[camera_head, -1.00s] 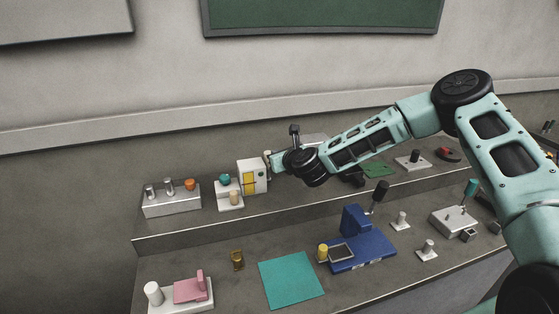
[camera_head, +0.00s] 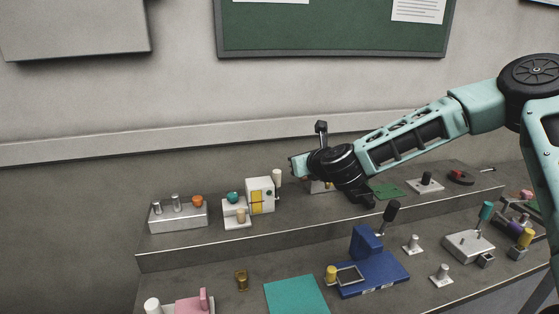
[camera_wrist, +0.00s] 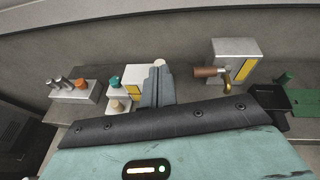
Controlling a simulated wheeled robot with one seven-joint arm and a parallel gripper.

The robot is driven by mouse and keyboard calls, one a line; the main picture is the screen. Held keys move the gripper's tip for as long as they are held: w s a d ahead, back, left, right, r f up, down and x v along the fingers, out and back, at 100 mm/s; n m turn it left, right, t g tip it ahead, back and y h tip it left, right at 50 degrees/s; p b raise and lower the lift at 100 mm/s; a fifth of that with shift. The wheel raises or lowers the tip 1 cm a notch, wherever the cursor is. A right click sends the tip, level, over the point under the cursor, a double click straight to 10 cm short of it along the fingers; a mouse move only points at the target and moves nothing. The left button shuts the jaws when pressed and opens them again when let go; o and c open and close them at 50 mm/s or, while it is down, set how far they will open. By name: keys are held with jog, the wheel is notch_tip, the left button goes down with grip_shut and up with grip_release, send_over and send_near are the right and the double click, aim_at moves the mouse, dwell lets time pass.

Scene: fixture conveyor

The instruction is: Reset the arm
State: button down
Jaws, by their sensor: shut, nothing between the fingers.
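My gripper (camera_wrist: 157,76) shows in the wrist view with its two grey fingers together and nothing between them. Beyond the fingertips is the back shelf, with a white box with a yellow panel (camera_wrist: 134,77) just left of the fingers. In the head view my arm reaches in from the right, and its wrist end is over the back shelf, right of the same white box (camera_head: 260,191). The fingers are not clearly visible there. A silver box with a brown handle (camera_wrist: 237,55) stands right of the fingers in the wrist view; my wrist mostly hides it in the head view.
A grey block with posts and an orange knob (camera_head: 177,214) is on the shelf's left. Below lie a teal mat (camera_head: 297,296), a blue fixture (camera_head: 373,276) and a grey lever box (camera_head: 468,245). A wall runs behind; the space above the front bench is clear.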

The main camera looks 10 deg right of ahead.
jog(key=s+a+f+n+g+y+b, duration=0.1)
jog(key=s+a+f+n+g+y, duration=0.2)
jog(key=s+a+n, duration=0.7)
jog(key=s+a+f+n+g+y, duration=0.1)
jog(key=s+a+f+n+g, duration=0.3)
jog(key=s+a+n, duration=0.55)
jog(key=s+d+r+n+g+h, duration=0.1)
jog(key=s+d+n+g+h, duration=0.1)
jog(key=s+n, duration=0.5)
jog(key=s+d+r+n+g+h+b, duration=0.1)
jog(key=s+d+n+g, duration=0.1)
jog(key=s+d+n, duration=0.3)
jog(key=s+d+r+n+g+h+b, duration=0.1)
jog(key=s+d+n+g+h, duration=0.1)
jog(key=s+n, duration=0.7)
jog(key=s+d+g, duration=0.1)
jog(key=s+d, duration=0.1)
jog(key=s, duration=0.1)
jog(key=shift+s+r+h, duration=0.25)
jog(key=shift+s+h, duration=0.05)
jog(key=shift+a+n, duration=0.1)
jog(key=shift+n, duration=0.15)
